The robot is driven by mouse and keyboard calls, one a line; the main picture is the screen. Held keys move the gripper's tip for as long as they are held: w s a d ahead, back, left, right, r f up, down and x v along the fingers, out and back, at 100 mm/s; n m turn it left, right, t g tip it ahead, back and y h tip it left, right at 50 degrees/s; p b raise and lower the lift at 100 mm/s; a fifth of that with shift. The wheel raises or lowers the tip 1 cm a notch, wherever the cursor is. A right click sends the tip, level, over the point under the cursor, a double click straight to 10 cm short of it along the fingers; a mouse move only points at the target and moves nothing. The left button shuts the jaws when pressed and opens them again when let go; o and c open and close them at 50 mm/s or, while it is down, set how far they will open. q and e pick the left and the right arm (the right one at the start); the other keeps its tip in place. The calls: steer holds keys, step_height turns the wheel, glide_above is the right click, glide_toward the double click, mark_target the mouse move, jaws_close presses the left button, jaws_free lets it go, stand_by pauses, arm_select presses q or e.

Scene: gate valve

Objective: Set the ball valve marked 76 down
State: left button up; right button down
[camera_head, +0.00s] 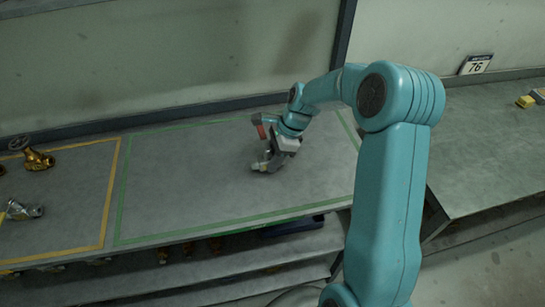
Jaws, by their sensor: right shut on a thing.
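My right gripper (272,160) is low over the grey bench, inside the green-taped rectangle (122,190). It is shut on a small metal valve with a red handle (259,126), taken to be the ball valve. The valve is partly hidden by the gripper, and no number shows on it. I cannot tell whether it touches the bench top. A sign marked 76 (476,65) stands at the back right. My left gripper is not in the picture.
A yellow-taped area (110,195) at left holds a brass gate valve (38,159) and a silver fitting (24,211). Yellow blocks (525,101) lie on the right bench (480,140). A lower shelf (190,277) runs below. The green rectangle's left half is bare.

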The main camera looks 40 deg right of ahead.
steer(key=shift+f, duration=0.2)
steer(key=shift+f, duration=0.15)
steer(key=c, duration=0.6)
jaws_free()
steer(key=shift+c, duration=0.2)
